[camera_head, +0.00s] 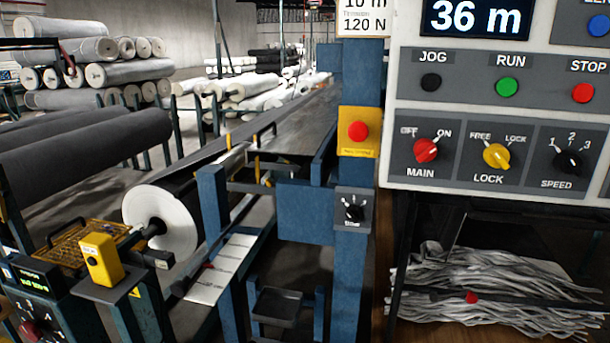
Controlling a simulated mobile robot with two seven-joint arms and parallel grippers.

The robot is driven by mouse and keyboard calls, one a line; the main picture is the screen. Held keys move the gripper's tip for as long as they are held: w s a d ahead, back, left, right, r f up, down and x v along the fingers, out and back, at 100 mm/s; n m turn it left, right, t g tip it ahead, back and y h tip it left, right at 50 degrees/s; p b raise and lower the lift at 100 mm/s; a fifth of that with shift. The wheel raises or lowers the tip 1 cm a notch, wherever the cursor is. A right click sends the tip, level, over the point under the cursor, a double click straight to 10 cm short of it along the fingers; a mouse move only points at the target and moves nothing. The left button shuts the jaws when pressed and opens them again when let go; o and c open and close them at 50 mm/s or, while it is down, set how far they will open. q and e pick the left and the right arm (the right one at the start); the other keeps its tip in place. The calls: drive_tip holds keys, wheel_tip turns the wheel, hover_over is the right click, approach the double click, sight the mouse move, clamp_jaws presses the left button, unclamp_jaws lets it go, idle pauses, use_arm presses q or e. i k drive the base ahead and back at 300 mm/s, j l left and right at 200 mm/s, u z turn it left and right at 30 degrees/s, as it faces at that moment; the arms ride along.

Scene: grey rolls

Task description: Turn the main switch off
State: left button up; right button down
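The main switch (426,150) is a red rotary knob labelled MAIN on the control panel (450,176) at the right. OFF is marked at its upper left and ON at its upper right. Its handle appears tilted toward the upper right, the ON side, but it is small and I cannot be sure. Neither of my grippers shows in the head view, and nothing covers the switch.
The yellow LOCK knob (496,155) and black SPEED knob (568,161) sit to its right. Black JOG (431,82), green RUN (507,87) and red STOP (583,93) buttons are above. A blue post (358,255) with a red button (358,131) stands left of the panel.

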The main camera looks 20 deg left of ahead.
sight(424, 150)
drive_tip(key=k+j, duration=0.45)
drive_tip(key=k+j+u, duration=0.1)
drive_tip(key=u, duration=0.25)
drive_tip(key=j+u, duration=0.1)
drive_tip(key=u, duration=0.2)
drive_tip(key=k+j+u, duration=0.1)
drive_tip(key=u, duration=0.8)
drive_tip(key=z, duration=2.2)
